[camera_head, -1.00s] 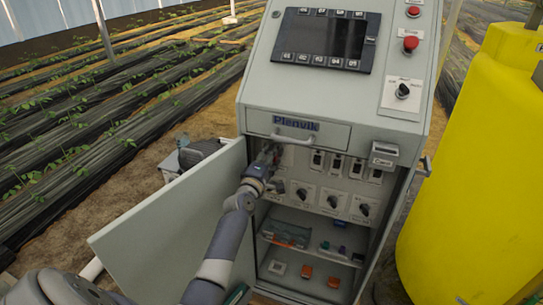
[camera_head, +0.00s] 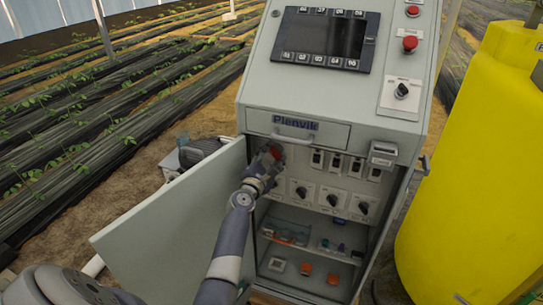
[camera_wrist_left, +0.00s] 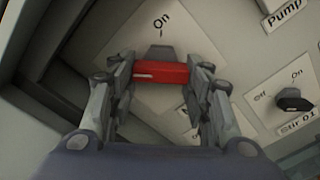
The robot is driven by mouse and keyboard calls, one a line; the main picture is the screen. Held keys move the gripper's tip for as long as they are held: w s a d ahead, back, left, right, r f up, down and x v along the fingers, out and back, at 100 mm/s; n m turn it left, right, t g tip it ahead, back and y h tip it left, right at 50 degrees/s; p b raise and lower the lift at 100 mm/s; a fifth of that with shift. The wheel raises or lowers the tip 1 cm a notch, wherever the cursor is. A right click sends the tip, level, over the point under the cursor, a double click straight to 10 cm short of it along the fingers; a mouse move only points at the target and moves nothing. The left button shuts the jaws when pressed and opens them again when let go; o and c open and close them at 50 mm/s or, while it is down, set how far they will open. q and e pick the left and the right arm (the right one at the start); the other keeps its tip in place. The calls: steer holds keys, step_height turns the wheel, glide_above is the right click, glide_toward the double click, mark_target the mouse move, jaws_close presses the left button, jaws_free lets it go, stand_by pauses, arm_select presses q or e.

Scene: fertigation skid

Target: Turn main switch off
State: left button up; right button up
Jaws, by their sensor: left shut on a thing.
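The main switch has a red handle (camera_wrist_left: 160,73) on a pale plate (camera_wrist_left: 135,35) marked "On" above it in the left wrist view. A dark grey piece (camera_wrist_left: 160,52) shows just beyond the handle. My left gripper (camera_wrist_left: 160,76) is shut on the red handle, one finger at each end. The fingers hide part of the plate, and any Off mark cannot be read. In the head view my left gripper (camera_head: 267,163) is inside the open cabinet at its upper left, with a bit of red (camera_head: 275,152) at its tips. My right gripper is not in view.
The grey cabinet door (camera_head: 170,225) stands open to the left of my arm. Right of the switch are several rocker switches (camera_head: 336,163) and black knobs (camera_head: 333,200). Shelves below hold small parts (camera_head: 305,268). A yellow tank (camera_head: 480,170) stands at the right.

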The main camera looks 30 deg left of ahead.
arm_select(q)
steer(key=shift+n, duration=0.4)
steer(key=o, duration=1.1)
steer(key=v, duration=1.2)
steer(key=shift+f, duration=0.1)
